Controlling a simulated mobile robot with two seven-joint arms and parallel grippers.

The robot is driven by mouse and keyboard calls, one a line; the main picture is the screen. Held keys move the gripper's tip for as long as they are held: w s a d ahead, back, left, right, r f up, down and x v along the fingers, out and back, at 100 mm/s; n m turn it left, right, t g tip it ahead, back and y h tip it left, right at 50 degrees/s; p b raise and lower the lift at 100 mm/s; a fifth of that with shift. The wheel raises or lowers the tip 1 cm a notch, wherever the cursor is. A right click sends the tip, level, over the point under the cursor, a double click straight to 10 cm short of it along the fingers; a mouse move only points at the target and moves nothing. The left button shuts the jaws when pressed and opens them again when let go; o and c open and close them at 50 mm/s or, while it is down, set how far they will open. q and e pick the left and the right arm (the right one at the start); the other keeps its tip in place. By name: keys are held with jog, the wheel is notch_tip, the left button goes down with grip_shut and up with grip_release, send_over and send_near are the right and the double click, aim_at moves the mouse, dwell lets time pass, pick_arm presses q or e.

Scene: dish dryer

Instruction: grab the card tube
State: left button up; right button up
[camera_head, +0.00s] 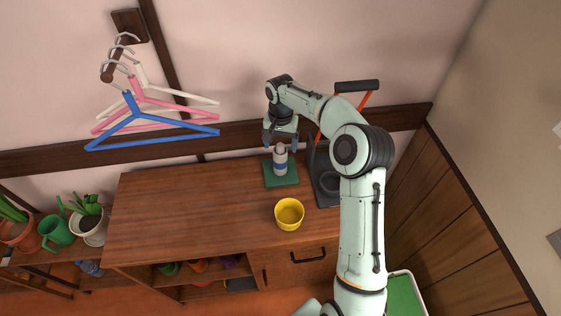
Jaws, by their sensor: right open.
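What looks like the card tube (281,166) is a small upright cylinder, pale with a blue band. It stands on a green mat (291,180) at the back of the wooden cabinet top. My right gripper (281,147) points down at the tube's upper end, its fingers open. The fingers appear on either side of the tube's top. I cannot tell whether they touch it. My left gripper is not in view.
A yellow bowl (289,214) stands in front of the mat. A dark rack (326,184) is just right of it, partly behind my arm. The cabinet top (185,205) is clear on the left. Hangers (150,133) hang on the wall; potted plants (90,222) stand far left.

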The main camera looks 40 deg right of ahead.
aim_at(280, 155)
jog(key=shift+w+f, duration=0.1)
jog(key=shift+f, duration=0.6)
notch_tip(280, 155, down, 5)
jog(key=shift+a+f, duration=0.1)
jog(key=c, duration=1.1)
